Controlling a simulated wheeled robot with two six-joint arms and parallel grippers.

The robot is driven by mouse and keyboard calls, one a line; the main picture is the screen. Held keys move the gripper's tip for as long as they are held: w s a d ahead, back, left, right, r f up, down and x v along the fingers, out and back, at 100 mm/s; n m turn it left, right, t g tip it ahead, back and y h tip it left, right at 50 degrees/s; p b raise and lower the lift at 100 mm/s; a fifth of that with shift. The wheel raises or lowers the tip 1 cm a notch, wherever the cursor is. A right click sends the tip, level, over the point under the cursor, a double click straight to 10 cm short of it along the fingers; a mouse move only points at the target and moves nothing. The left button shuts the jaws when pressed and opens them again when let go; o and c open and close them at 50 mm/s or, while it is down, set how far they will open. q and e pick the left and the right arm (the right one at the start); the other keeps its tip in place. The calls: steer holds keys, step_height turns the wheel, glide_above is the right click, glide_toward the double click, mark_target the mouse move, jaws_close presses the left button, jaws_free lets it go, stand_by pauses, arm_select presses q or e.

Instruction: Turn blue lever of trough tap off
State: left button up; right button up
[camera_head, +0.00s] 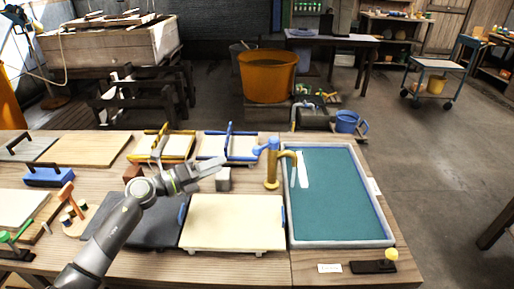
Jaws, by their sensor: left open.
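The brass tap (271,172) stands on the table at the left edge of the trough (388,241), with its spout reaching right over the rim. Its blue lever (264,147) sits on top and points to the left. A white streak (303,171) shows below the spout, like running water. The trough has a grey rim and a blue-green inside. My left gripper (218,172) is open, left of the tap and a little lower in the picture than the lever, apart from it. Nothing shows between its fingers. My right gripper is not in view.
A mould with a cream sheet (235,222) lies left of the trough. Blue-framed (229,147) and yellow-framed (166,146) moulds stand behind. A yellow knob (391,254) sits at the front right.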

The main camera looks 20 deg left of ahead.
mark_target(257, 149)
arm_select(q)
steer(key=p+x, duration=0.1)
steer(key=x, duration=1.2)
steer(key=shift+w+d+p, duration=0.2)
steer(key=shift+d+p, duration=0.05)
steer(key=shift+p, duration=0.05)
jaws_close()
